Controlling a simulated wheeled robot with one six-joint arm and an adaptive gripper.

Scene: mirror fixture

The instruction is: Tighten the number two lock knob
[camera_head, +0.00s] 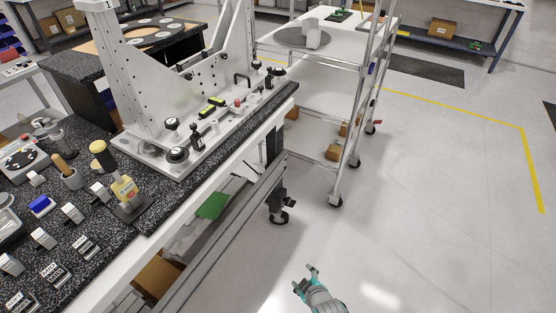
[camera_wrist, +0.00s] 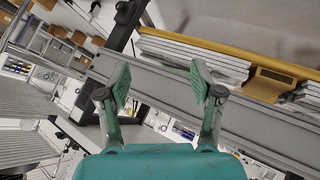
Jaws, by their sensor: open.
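The mirror fixture (camera_head: 135,75), a pale metal frame with upright plates, stands on the dark speckled bench. Several black knobs sit on its base. One round knob (camera_head: 177,154) is at the near corner, another (camera_head: 172,124) is just behind it, and a further one (camera_head: 256,64) is at the far end. Their numbers are too small to read, so I cannot tell which is number two. My gripper (camera_head: 305,281) is open and empty at the bottom of the head view, away from the bench. The wrist view also shows its two fingers spread (camera_wrist: 160,82); no knob is visible there.
The bench top (camera_head: 120,222) carries tools, labelled blocks and a yellow-topped handle (camera_head: 103,152). Its front edge and a grey rail (camera_head: 225,240) lie between my gripper and the fixture. A wheeled wire rack (camera_head: 350,110) stands beyond. The floor (camera_head: 430,200) at right is clear.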

